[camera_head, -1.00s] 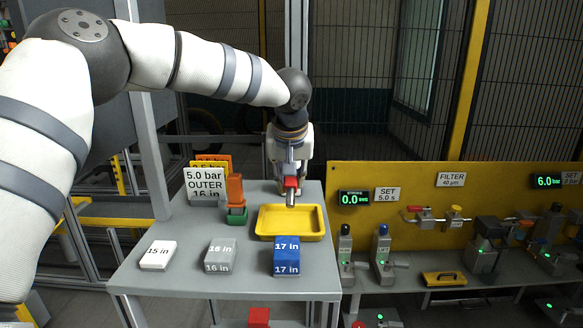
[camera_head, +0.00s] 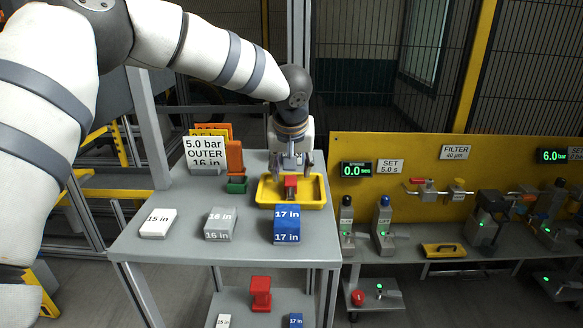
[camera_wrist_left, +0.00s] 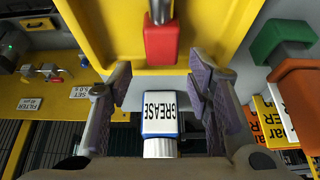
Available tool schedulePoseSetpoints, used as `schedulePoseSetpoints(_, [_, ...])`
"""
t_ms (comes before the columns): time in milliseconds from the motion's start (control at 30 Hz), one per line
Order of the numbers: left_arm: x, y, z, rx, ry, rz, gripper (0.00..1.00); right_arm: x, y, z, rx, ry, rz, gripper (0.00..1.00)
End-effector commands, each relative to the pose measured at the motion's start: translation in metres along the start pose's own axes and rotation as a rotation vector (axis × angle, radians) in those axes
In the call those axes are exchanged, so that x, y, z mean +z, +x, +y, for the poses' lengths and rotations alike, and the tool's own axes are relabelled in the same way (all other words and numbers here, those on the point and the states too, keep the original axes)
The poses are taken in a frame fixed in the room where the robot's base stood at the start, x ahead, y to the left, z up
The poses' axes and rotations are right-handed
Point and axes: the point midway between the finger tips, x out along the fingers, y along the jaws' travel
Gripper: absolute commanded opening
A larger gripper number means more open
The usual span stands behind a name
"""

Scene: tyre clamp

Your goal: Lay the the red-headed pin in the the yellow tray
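The red-headed pin (camera_head: 290,182) lies in the yellow tray (camera_head: 320,198) on the grey table, its grey shank toward the front. In the left wrist view its red head (camera_wrist_left: 160,44) and part of the shank show over the tray floor (camera_wrist_left: 205,30). My left gripper (camera_head: 291,164) is just behind and above the red head. In the left wrist view its two fingers (camera_wrist_left: 162,82) stand wide apart, with the pin beyond their tips and not held. My right gripper is in neither view.
Green and orange blocks (camera_head: 236,184) stand left of the tray. The blue 17 in block (camera_head: 287,224), grey 16 in block (camera_head: 220,224) and white 15 in block (camera_head: 158,223) are in front.

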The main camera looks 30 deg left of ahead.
Motion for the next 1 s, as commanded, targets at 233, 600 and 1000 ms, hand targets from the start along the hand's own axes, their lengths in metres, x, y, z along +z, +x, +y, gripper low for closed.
schedulePoseSetpoints(233, [-0.001, -0.011, 0.0, 0.002, -0.001, 0.001, 0.46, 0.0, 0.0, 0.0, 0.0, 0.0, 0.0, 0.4])
schedulePoseSetpoints(600, [0.0, -0.103, 0.0, 0.002, 0.0, 0.002, 0.46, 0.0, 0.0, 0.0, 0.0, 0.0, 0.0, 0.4])
schedulePoseSetpoints(1000, [0.0, -0.12, 0.0, 0.0, 0.0, -0.001, 0.46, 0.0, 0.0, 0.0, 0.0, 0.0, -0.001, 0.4])
